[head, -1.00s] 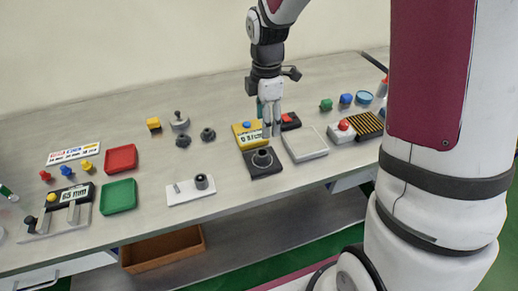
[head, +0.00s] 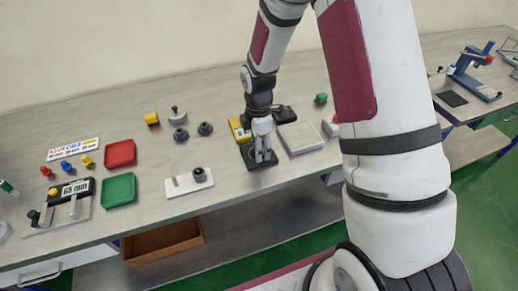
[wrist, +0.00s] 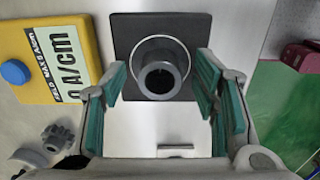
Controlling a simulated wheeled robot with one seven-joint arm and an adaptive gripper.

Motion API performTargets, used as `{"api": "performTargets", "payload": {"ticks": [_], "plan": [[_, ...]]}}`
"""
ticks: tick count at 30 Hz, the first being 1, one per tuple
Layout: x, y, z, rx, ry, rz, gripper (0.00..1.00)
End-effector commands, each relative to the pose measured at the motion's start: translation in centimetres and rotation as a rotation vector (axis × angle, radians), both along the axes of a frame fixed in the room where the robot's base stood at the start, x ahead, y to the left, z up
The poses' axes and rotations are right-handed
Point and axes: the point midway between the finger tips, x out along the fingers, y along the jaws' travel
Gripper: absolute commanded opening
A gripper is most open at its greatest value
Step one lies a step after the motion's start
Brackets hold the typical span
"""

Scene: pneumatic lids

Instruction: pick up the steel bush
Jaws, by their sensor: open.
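The steel bush (wrist: 162,77) looks like a dark grey hollow cylinder. In the wrist view it stands within a pale ring on a square black block (wrist: 124,30). My gripper (wrist: 162,70) is open, with a teal-padded finger on either side of the bush in the picture and nothing held. I cannot tell whether the fingertips are level with it. In the head view my gripper (head: 262,160) points down over the black block (head: 248,160) and hides the bush.
A yellow box (wrist: 45,50) stands close left of the block. In the head view a pale tray (head: 300,138) is to the right. A white plate with another dark cylinder (head: 199,175) lies to the left, with green (head: 118,190) and red (head: 120,152) trays beyond.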

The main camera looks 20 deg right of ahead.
Motion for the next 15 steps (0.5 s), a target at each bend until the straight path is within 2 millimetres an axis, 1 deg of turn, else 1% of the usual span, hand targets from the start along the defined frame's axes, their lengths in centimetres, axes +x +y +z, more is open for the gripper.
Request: {"api": "performTargets", "payload": {"ticks": [2,8,9,11,12,14,15], "plan": [[-0.01,0.03,-0.37,0.000,0.000,0.001,0.55],[0.03,0.02,-0.42,0.000,-0.001,0.001,0.55],[0.03,0.02,-0.42,0.000,-0.001,0.001,0.50],[0.03,0.02,-0.41,0.000,-0.001,0.001,0.37],[0.03,0.02,-0.41,0.000,-0.001,0.001,0.28],[0.02,0.02,-0.41,0.000,-0.001,0.001,0.14],[0.02,0.02,-0.41,0.000,-0.001,0.001,0.05]]}}
